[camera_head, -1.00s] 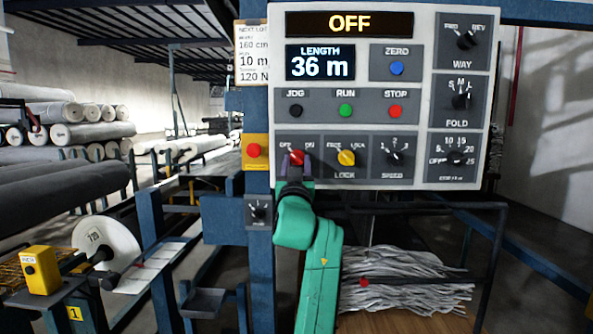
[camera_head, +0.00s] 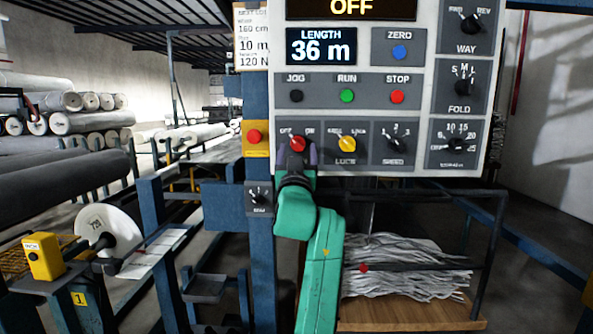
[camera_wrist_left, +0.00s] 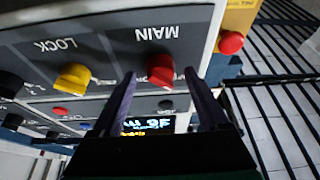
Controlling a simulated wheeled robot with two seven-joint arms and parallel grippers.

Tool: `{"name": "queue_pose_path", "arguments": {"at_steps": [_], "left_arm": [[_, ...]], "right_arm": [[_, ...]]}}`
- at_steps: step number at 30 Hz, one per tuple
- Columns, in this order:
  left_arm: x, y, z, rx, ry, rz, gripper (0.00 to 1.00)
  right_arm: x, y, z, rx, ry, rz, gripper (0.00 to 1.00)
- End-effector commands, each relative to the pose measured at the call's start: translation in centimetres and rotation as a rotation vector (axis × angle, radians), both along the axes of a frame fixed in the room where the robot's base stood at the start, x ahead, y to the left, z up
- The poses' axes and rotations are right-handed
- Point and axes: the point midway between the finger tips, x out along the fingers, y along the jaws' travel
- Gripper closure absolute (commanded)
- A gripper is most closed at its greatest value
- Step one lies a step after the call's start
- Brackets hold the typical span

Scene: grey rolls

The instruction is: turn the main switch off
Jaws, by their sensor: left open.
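The main switch is a red knob (camera_head: 297,143) at the lower left of the grey control panel, between the OFF and ON labels. The panel's top display (camera_head: 350,8) reads OFF. My left gripper (camera_head: 298,156) is open just below and in front of the knob, and its green arm comes up from below. In the left wrist view the red knob (camera_wrist_left: 160,68) under the MAIN label shows between the two spread dark fingers, with gaps on both sides. The knob's exact pointing is too small to tell. My right gripper is not in view.
The yellow lock knob (camera_head: 347,143) and the black speed knob (camera_head: 394,145) sit right of the main switch. A red button on a yellow box (camera_head: 254,137) is close on the left. A small dial box (camera_head: 258,197) is below left. Grey rolls (camera_head: 90,120) lie far left.

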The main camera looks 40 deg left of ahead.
Motion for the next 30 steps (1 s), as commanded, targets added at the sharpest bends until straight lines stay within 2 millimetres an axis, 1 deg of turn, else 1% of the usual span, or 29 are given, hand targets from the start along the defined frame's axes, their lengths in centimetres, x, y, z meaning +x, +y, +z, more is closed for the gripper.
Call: {"name": "queue_pose_path", "arguments": {"at_steps": [4, 9, 12, 15, 19, 30], "left_arm": [[-2.5, -2.0, -1.8, -0.001, -0.001, -0.003, 0.22], [-6.3, -4.9, -3.9, -0.003, 0.001, -0.003, 0.22], [-8.1, -6.3, -4.7, -0.004, 0.001, -0.003, 0.22], [-9.2, -7.2, -5.1, -0.003, 0.002, -0.003, 0.22], [-9.7, -7.5, -5.2, -0.002, 0.001, 0.000, 0.22], [-9.7, -7.5, -5.1, -0.001, 0.002, 0.000, 0.22]], "right_arm": [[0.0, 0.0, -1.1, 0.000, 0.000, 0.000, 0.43], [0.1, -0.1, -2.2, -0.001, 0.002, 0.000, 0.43], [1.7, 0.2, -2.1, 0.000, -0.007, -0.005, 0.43], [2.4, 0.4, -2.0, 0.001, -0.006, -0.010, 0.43], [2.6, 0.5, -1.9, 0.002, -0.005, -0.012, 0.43], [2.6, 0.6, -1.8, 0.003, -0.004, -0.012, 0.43]]}}
